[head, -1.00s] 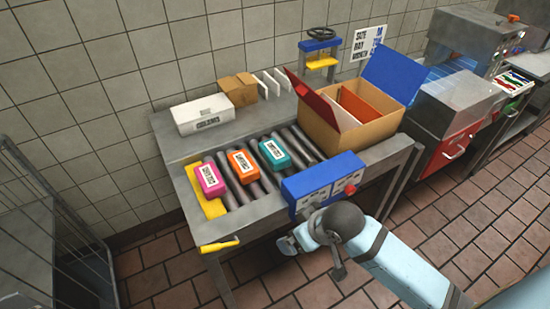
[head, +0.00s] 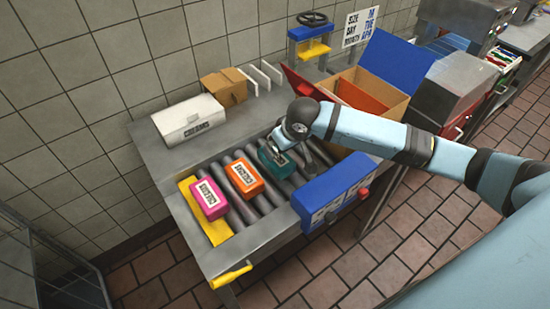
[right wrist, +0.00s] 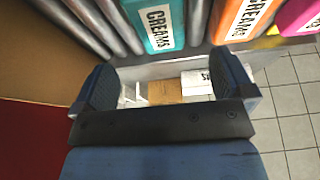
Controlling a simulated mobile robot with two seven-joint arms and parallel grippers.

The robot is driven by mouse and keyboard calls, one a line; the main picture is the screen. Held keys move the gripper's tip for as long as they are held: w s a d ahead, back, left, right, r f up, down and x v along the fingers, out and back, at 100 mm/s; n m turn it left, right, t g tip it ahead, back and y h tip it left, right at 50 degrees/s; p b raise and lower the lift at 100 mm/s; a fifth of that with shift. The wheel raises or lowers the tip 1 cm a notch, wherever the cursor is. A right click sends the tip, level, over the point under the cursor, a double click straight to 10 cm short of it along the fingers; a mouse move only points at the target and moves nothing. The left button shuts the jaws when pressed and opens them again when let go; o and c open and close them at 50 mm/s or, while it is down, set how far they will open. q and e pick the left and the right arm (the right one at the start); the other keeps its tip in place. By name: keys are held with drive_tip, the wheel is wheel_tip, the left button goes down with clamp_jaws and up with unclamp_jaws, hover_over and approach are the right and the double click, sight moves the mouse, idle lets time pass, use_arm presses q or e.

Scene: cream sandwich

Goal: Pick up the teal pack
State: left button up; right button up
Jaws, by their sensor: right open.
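The teal pack (head: 266,160) lies on the roller conveyor, rightmost of three packs, with a white CREAMS label. My right gripper (head: 282,150) is over its right end in the head view and hides part of it. In the right wrist view the right gripper (right wrist: 162,82) is open, its two dark fingers apart with nothing between them. The teal pack (right wrist: 158,24) shows at the top of that view, apart from the fingers in the picture. I cannot tell whether a finger touches the pack. My left gripper is not in view.
An orange pack (head: 244,176) and a pink pack (head: 208,199) lie to the left on the rollers. A white CREAMS box (head: 190,120) stands behind them. An open carton (head: 396,104) with blue and red flaps is at right. A blue control box (head: 331,189) is in front.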

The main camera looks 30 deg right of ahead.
sight(276, 161)
drive_tip(key=x, duration=0.9)
drive_tip(key=shift+w+f, duration=0.3)
drive_tip(key=c, duration=1)
